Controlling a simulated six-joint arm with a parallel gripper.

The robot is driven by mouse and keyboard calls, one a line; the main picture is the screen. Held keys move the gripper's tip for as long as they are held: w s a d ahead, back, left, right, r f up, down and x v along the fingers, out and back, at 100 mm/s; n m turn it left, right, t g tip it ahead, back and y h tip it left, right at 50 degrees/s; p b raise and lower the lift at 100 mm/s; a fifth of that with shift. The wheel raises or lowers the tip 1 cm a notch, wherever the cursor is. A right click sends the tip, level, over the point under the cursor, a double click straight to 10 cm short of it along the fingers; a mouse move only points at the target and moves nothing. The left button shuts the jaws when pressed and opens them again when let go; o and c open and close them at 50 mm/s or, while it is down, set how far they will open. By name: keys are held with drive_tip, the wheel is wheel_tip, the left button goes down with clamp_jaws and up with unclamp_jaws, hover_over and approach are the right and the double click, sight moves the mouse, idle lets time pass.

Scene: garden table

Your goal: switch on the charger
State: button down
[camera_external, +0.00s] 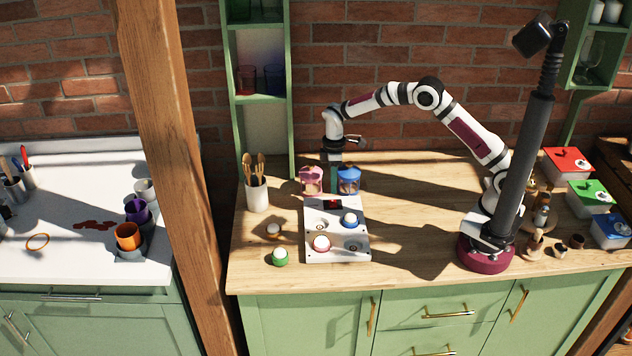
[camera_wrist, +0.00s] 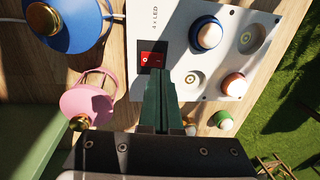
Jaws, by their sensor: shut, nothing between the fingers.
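The charger (camera_external: 314,217) is a flat white panel on the wooden counter, and in the wrist view (camera_wrist: 184,95) it carries the label "4 x LED". Its red rocker switch (camera_wrist: 148,58) sits in a black frame at one end and also shows in the external view (camera_external: 334,204). I cannot tell whether the switch is on. My gripper (camera_wrist: 160,82) is shut and empty, pointing at the switch; contact cannot be told. It shows dark above the charger's back end (camera_external: 335,182).
Pink (camera_external: 311,178) and blue (camera_external: 348,179) lanterns stand close behind the charger. A green-ringed light (camera_external: 280,257) and another light (camera_external: 274,230) stand to its left, near a utensil pot (camera_external: 257,195). The counter to the right is clear up to my base.

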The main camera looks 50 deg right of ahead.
sight(334, 206)
drive_tip(key=shift+s+a+f, duration=0.1)
drive_tip(key=shift+f, duration=1.05)
drive_tip(key=shift+s+a+f, duration=0.1)
drive_tip(key=shift+f, duration=1.05)
drive_tip(key=shift+s+a+f, duration=0.1)
drive_tip(key=shift+f, duration=0.1)
drive_tip(key=shift+w+d+r, duration=0.2)
drive_tip(key=shift+w+d, duration=0.4)
